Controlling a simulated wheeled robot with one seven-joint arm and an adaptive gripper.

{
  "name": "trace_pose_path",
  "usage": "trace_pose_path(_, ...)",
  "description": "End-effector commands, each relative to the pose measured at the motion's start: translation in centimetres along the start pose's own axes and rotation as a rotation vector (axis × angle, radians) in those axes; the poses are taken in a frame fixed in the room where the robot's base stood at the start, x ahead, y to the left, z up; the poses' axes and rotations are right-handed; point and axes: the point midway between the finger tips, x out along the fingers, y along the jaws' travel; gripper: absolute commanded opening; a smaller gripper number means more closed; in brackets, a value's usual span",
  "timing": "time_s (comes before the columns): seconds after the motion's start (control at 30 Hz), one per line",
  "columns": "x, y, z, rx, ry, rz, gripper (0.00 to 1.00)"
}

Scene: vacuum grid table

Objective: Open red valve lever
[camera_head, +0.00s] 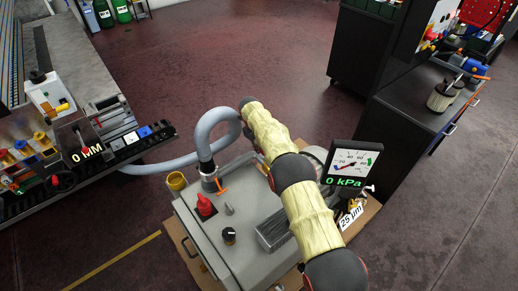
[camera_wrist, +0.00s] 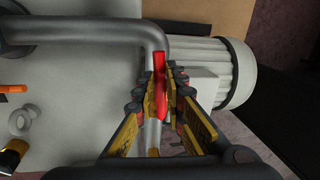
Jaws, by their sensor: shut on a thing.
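The red valve lever (camera_wrist: 160,72) shows in the wrist view as a narrow red bar beside a grey pipe. My gripper (camera_wrist: 170,88) is closed around it, with the lever between the black and yellow fingers. The fingers cover its lower part and the valve body. In the head view my arm runs over the grey vacuum unit (camera_head: 190,232), and the gripper and valve lever are hidden behind it.
A grey bent pipe (camera_wrist: 80,30) and a pale ribbed motor (camera_wrist: 218,72) lie close to the fingers. A red switch (camera_head: 205,203) and black knob (camera_head: 229,235) sit on the unit. A gauge (camera_head: 352,166) reads 0 kPa. A grey hose (camera_head: 205,128) loops behind.

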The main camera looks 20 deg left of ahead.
Motion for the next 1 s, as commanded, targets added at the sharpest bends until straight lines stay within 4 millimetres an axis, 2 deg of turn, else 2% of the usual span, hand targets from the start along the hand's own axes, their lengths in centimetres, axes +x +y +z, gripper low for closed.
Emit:
trace_pose_path(0.2, 0.0, 0.1, 0.0, -0.001, 0.0, 0.001, 0.0)
trace_pose_path(0.23, 0.0, 0.1, 0.0, -0.001, 0.0, 0.001, 0.13)
trace_pose_path(0.53, 0.0, 0.0, 0.0, -0.001, 0.0, 0.0, 0.3)
trace_pose_path(0.87, -0.2, 0.0, 0.0, -0.001, -0.001, 0.0, 0.3)
trace_pose_path(1.0, -1.8, -0.1, 0.1, -0.001, -0.004, -0.002, 0.3)
